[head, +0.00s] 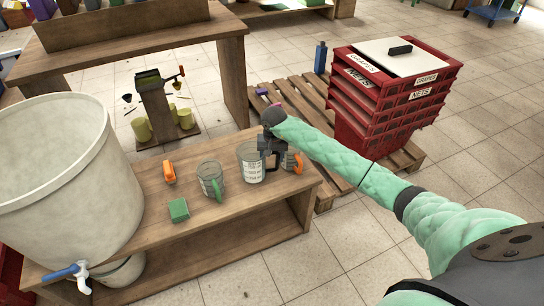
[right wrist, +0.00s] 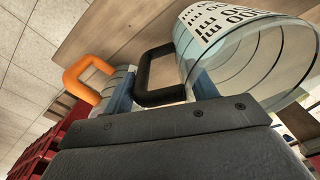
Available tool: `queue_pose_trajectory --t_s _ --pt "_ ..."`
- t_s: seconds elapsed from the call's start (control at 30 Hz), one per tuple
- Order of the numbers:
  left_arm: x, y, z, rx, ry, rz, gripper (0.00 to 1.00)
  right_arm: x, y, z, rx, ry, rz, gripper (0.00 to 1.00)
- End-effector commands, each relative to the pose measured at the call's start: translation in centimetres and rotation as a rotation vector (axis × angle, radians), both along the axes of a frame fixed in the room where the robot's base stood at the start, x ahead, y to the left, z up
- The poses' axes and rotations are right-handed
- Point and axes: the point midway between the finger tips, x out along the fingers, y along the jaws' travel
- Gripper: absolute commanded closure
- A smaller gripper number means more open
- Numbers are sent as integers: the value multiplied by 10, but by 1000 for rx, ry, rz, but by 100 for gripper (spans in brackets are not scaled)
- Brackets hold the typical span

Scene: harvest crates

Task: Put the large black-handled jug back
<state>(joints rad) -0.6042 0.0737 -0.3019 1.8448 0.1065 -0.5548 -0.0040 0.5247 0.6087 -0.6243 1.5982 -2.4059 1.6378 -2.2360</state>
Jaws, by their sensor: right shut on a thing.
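The large black-handled jug (head: 251,163) is clear with printed lettering and stands upright at the right part of the wooden bench; whether its base touches the top I cannot tell. My right gripper (head: 270,146) is at its right side, shut on the black handle. In the right wrist view the black handle (right wrist: 160,72) lies between the fingers, with the jug's lettered wall (right wrist: 225,40) beside it. My left gripper is not in view.
An orange-handled jug (head: 292,161) stands close to the right of my gripper. A green-handled jug (head: 210,181), an orange-handled item (head: 169,172) and a green sponge (head: 179,210) are to the left. A big white bucket (head: 50,170) fills the bench's left end. Red crates (head: 385,110) stand on a pallet behind.

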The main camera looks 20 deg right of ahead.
Motion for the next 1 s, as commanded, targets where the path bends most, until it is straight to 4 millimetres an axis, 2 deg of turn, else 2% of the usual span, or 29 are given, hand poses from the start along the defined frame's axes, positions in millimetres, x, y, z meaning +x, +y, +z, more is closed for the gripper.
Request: queue_pose_trajectory --t_s 0.1,0.13,0.2,0.23,0.63,0.77,1.0 --pt "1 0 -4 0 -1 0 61 1 0 -3 -1 -2 0 100" --pt "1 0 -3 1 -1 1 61 0 0 -2 0 -1 -1 36" --pt "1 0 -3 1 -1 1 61 0 0 -2 0 -1 -1 23" --pt "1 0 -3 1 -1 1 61 0 0 -2 0 -1 -1 20" --pt "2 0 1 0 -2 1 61 0 0 4 -1 -1 0 20" --pt "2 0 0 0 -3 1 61 -1 -2 22 -3 -4 1 20" --pt "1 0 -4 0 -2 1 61 -4 -2 69 -3 -4 1 20"
